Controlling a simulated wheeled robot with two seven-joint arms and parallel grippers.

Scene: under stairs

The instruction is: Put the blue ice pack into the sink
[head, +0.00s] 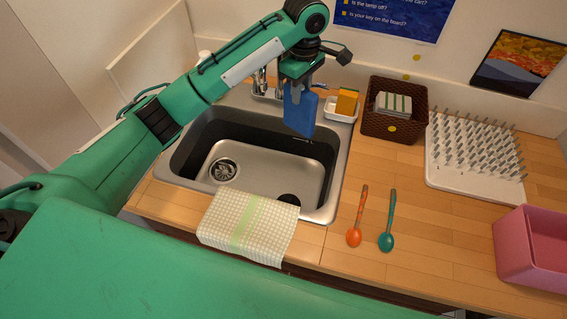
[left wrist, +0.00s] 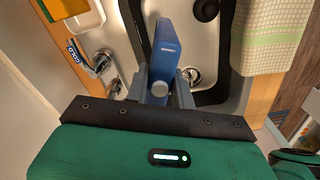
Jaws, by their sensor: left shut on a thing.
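My left gripper (head: 301,82) is shut on the blue ice pack (head: 300,112), which hangs down from it over the back right part of the sink. The sink (head: 338,180) is a steel basin set in the wooden counter, with a drain at its left. In the left wrist view the ice pack (left wrist: 166,52) is between the fingers of the gripper (left wrist: 160,88), above the basin (left wrist: 200,45). The ice pack looks to be above the basin floor; its exact height is hard to tell. My right gripper does not show.
A checked towel (head: 248,226) lies over the sink's front edge. The faucet (head: 262,85) is behind the basin.

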